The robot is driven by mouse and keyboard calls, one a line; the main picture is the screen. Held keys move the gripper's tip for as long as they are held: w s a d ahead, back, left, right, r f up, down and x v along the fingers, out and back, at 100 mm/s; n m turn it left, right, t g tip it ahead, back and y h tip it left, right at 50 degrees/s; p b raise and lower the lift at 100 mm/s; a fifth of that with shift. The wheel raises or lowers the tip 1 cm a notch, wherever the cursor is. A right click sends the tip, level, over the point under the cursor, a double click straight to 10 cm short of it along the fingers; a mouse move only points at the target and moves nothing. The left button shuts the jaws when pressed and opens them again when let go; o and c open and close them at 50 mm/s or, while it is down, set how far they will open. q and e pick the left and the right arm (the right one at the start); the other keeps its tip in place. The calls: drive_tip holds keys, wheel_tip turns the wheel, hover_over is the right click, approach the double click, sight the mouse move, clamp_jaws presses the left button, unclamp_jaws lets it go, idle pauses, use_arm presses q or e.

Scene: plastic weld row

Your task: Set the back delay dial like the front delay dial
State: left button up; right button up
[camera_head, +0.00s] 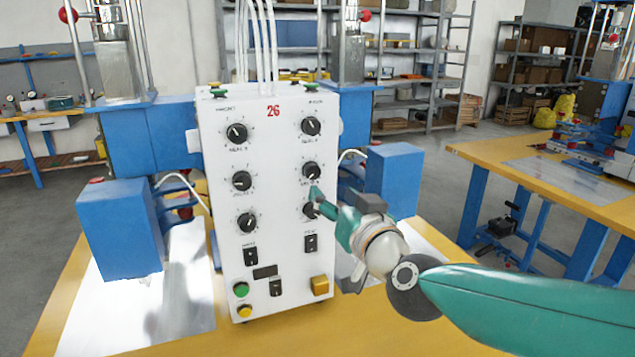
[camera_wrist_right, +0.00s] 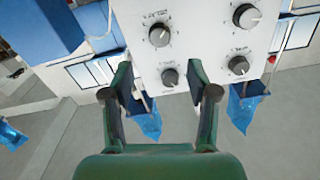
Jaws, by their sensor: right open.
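The white control box carries two columns of three black dials. The left column has a top dial (camera_head: 236,132), a middle dial (camera_head: 241,181) and a bottom dial (camera_head: 247,222). The right column has a top dial (camera_head: 311,126), a middle dial (camera_head: 310,171) and a bottom dial (camera_head: 309,211), which is partly covered. The labels are too small to read, so I cannot tell which are the delay dials. My right gripper (camera_head: 318,198) is open at the right column's lower dials. In the right wrist view its fingers (camera_wrist_right: 161,80) stand apart, a dial (camera_wrist_right: 169,77) showing between them. My left gripper is not in view.
The white box (camera_head: 275,150) stands on a yellow table (camera_head: 160,345). Below the dials are black switches, a green button (camera_head: 241,289) and a yellow button (camera_head: 320,285). Blue blocks (camera_head: 119,230) flank the box. Another yellow table (camera_head: 500,151) stands at the right.

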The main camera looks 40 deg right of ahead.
sight(314, 174)
drive_tip(key=x, duration=0.9)
